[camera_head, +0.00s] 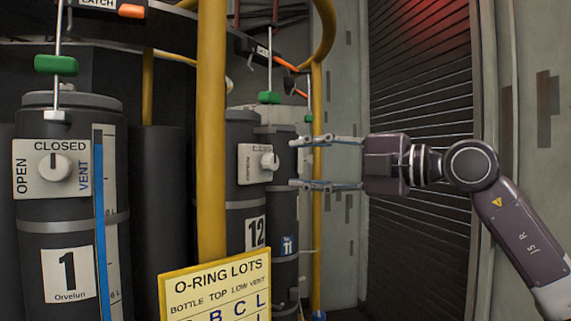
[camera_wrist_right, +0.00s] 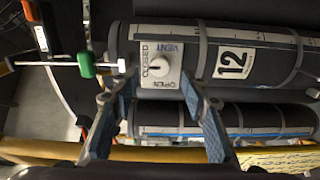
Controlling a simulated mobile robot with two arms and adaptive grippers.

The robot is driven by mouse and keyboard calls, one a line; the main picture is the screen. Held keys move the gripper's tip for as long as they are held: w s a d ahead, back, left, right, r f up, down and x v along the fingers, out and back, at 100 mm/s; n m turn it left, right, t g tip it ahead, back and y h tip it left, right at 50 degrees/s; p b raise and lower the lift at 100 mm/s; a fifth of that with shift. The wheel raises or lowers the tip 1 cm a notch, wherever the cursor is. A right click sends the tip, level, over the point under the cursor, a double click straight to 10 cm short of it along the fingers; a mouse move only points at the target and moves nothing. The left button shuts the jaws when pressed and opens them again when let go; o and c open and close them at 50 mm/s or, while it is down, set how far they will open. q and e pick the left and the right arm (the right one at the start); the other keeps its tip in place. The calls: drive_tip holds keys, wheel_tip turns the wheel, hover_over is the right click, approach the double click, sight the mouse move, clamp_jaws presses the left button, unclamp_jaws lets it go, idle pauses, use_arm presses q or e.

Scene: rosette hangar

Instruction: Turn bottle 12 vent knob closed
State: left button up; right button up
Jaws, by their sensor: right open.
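Bottle 12 (camera_head: 241,205) is a dark grey cylinder behind the yellow post. Its white vent knob (camera_head: 268,160) sits on a white plate that faces right. In the right wrist view the vent knob (camera_wrist_right: 153,67) is on the plate (camera_wrist_right: 161,67) marked CLOSED, VENT and OPEN; I cannot tell surely which mark it points to. My right gripper (camera_head: 298,163) is open, its fingers above and below the knob's height and just short of it. In the wrist view my right gripper (camera_wrist_right: 147,92) has the knob ahead, between its fingers' lines. My left gripper is not in view.
Bottle 1 (camera_head: 64,225) stands at the left with its own knob (camera_head: 55,167). A yellow post (camera_head: 211,120) and an O-ring sign (camera_head: 215,290) stand in front of bottle 12. Bottle 11 (camera_head: 285,215) is beside it.

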drive_tip(key=v, duration=0.7)
drive_tip(key=shift+a, duration=0.1)
